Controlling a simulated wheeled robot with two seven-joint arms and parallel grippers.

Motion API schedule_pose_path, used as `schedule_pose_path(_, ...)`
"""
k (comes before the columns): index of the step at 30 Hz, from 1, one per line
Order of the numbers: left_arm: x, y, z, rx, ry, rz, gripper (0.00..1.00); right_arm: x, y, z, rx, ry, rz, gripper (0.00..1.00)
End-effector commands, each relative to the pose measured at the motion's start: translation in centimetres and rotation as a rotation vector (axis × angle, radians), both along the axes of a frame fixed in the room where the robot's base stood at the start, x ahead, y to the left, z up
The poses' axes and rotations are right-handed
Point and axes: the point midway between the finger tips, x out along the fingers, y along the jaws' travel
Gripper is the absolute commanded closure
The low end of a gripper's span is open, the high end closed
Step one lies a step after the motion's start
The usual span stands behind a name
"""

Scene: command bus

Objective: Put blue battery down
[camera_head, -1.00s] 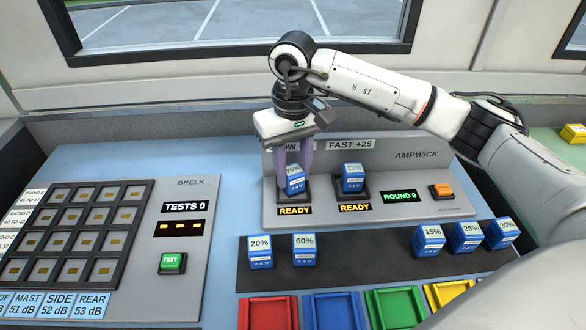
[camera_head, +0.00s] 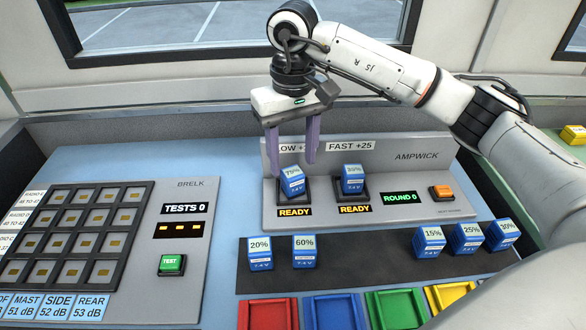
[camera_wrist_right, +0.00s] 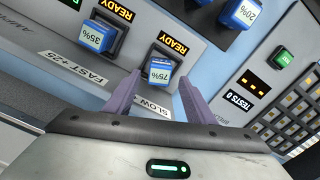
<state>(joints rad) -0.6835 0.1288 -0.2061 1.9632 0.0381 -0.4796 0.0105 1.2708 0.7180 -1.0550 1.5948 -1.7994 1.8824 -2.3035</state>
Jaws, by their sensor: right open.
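A blue battery (camera_head: 292,181) marked 75% sits in the left charger slot, above a READY display. It also shows in the right wrist view (camera_wrist_right: 158,77), just beyond and between the fingertips. My right gripper (camera_head: 292,161) is open, with its purple fingers above and behind that battery and apart from it. Another blue battery (camera_head: 353,179), marked 35% in the right wrist view (camera_wrist_right: 97,37), sits in the FAST +25 slot. The grey AMPWICK charger (camera_head: 415,175) holds both. My left gripper is not in view.
A dark strip (camera_head: 345,272) in front of the charger carries several blue batteries, with bare room in its middle. Red (camera_head: 268,316), blue (camera_head: 335,312), green (camera_head: 397,308) and yellow trays lie nearer. The BRELK panel (camera_head: 190,225) is at left.

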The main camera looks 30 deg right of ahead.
Motion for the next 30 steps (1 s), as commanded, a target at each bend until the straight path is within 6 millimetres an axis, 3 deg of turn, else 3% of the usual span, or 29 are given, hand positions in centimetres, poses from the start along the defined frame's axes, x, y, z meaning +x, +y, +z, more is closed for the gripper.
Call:
schedule_pose_path(6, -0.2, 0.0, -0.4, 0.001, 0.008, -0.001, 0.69, 0.1, 0.0, 4.8, 0.001, -0.003, -0.001, 0.50)
schedule_pose_path(12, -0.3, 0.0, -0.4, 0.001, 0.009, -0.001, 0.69, 0.0, 0.0, 7.2, 0.001, -0.001, -0.002, 0.50)
schedule_pose_path(30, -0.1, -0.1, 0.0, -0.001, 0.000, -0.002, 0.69, 0.0, 0.0, 7.6, 0.000, 0.001, -0.001, 0.50)
